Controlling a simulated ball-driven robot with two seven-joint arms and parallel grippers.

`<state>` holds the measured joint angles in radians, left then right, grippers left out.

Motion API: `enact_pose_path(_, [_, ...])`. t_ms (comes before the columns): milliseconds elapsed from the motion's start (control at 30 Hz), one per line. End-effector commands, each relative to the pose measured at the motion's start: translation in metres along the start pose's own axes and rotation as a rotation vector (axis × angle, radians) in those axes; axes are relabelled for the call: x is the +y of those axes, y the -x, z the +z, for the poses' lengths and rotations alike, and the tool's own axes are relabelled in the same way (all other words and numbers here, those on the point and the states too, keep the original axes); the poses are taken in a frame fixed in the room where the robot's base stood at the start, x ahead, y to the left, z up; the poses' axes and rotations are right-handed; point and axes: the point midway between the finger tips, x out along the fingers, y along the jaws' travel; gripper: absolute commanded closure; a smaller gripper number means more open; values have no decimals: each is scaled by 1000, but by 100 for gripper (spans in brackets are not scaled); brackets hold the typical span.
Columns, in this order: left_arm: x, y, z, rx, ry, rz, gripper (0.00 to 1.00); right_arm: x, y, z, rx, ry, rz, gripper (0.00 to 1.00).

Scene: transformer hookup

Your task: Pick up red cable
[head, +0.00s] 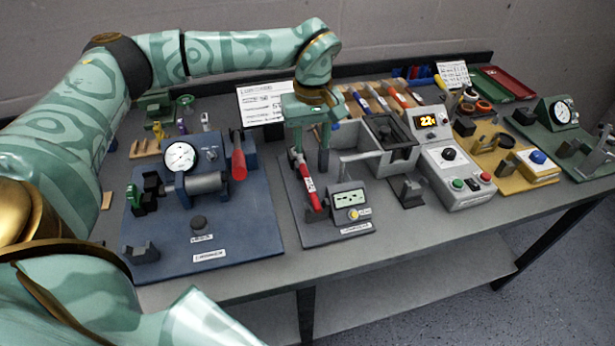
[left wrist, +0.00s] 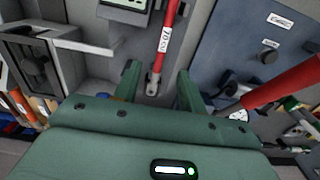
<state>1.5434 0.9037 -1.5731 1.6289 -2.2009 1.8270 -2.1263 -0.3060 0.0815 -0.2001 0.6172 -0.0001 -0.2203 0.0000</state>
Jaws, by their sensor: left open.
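The red cable (head: 309,187), a short red rod with a white label and a metal lug, lies on a dark fixture plate (head: 305,232) beside a small grey meter box. It also shows in the left wrist view (left wrist: 169,35), running from the top edge down to its lug. My left gripper (head: 311,167) is open and pointed down at the far end of the cable. In the left wrist view its fingers (left wrist: 158,85) stand on either side of the lug end. The cable looks free of the jaws; the exact height gap is hard to tell. My right gripper is not in view.
The meter box (head: 348,201) stands close right of the cable. A blue plate (head: 212,235) with a gauge and a red-handled tool (head: 238,158) is to the left. A grey open-topped box (head: 387,148) and a button box (head: 455,180) stand to the right.

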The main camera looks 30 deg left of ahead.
Motion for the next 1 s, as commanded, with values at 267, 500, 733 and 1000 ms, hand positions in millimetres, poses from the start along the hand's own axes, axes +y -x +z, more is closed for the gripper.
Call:
enact_pose_path(267, [0, -55, 1, -2, 0, 0, 59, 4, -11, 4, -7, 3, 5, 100])
enact_pose_path(500, [-5, -80, 2, -4, 0, -1, 59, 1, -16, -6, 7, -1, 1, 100])
enact_pose_path(733, [-7, -110, 2, -3, -1, 1, 59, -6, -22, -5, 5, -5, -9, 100])
enact_pose_path(1000, [-7, -111, 2, -2, -1, 2, 67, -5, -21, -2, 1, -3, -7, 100])
